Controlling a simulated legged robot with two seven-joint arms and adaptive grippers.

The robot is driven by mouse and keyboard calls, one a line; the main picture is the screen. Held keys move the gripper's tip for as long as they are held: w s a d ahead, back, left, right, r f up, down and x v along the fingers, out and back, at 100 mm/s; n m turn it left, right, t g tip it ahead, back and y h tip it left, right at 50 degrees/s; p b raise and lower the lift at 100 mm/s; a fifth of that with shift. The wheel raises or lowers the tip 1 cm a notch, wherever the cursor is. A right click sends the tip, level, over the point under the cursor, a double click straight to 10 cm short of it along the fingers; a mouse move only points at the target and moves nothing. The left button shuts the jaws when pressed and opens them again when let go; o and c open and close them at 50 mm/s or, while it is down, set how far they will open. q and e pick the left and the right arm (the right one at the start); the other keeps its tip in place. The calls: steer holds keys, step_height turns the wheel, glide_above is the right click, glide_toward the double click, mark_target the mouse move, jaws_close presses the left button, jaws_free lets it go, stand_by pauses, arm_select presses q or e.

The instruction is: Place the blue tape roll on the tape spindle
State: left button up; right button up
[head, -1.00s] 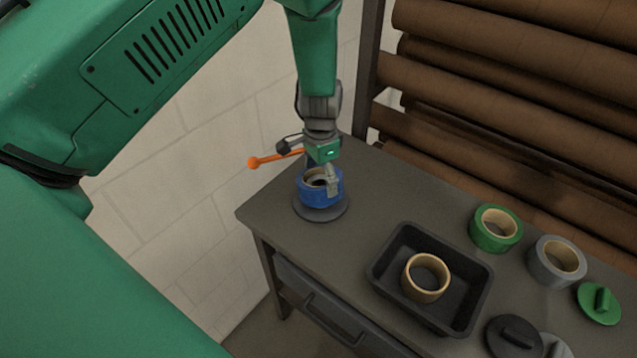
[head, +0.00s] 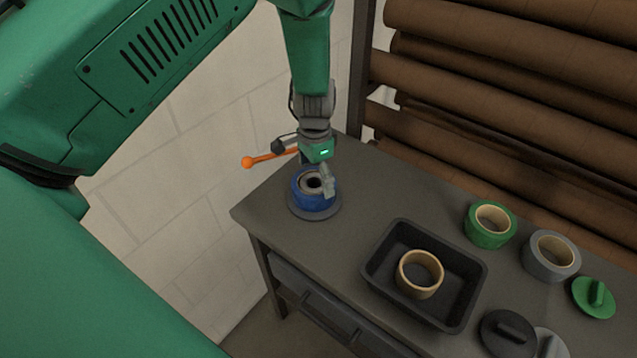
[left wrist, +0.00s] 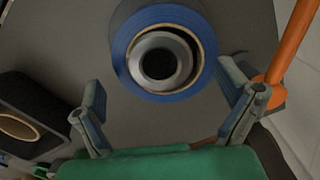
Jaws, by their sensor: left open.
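The blue tape roll (head: 314,199) lies flat around the grey hub of the tape spindle (head: 332,214) at the table's left corner. The spindle's round dark base shows below the roll. In the left wrist view, the roll (left wrist: 121,62) circles the grey hub (left wrist: 175,47), with a narrow gap between core and hub. My left gripper (head: 317,180) is open just above the roll. Its two fingers (left wrist: 163,82) stand apart, clear of the roll in the wrist view. One finger is mostly hidden in the head view. My right gripper is not in view.
An orange-tipped lever (head: 265,159) stands beside my left gripper. A black tray (head: 381,245) holds a tan roll (head: 408,286). Green (head: 478,238) and grey (head: 546,271) rolls, a green cap (head: 585,305) and a dark cap (head: 495,342) lie to the right. Large brown rolls (head: 500,80) hang behind.

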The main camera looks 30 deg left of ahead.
arm_select(q)
step_height(320, 180, up, 9)
steer(key=shift+n+y, duration=0.6)
steer(key=shift+n, duration=0.2)
steer(key=s+f, duration=0.3)
steer(key=s+a+f, duration=0.1)
steer(key=s+f, duration=0.4)
steer(key=f, duration=0.1)
steer(key=shift+s+a+f, duration=0.15)
steer(key=shift+s+f, duration=0.15)
steer(key=shift+s, duration=0.1)
steer(key=shift+n, duration=0.3)
steer(key=s+f, duration=0.4)
steer(key=s, duration=0.1)
steer(key=shift+s+f, duration=0.1)
steer(key=shift+s, duration=0.2)
steer(key=s+d+f+n, duration=0.1)
steer(key=s+d, duration=0.1)
steer(key=s, duration=0.6)
steer(key=s+d+f+n+h, duration=0.1)
steer(key=s+d+f, duration=0.1)
steer(key=s, duration=0.6)
steer(key=shift+d+f+n+t, duration=0.3)
steer(key=shift+d+t, duration=0.1)
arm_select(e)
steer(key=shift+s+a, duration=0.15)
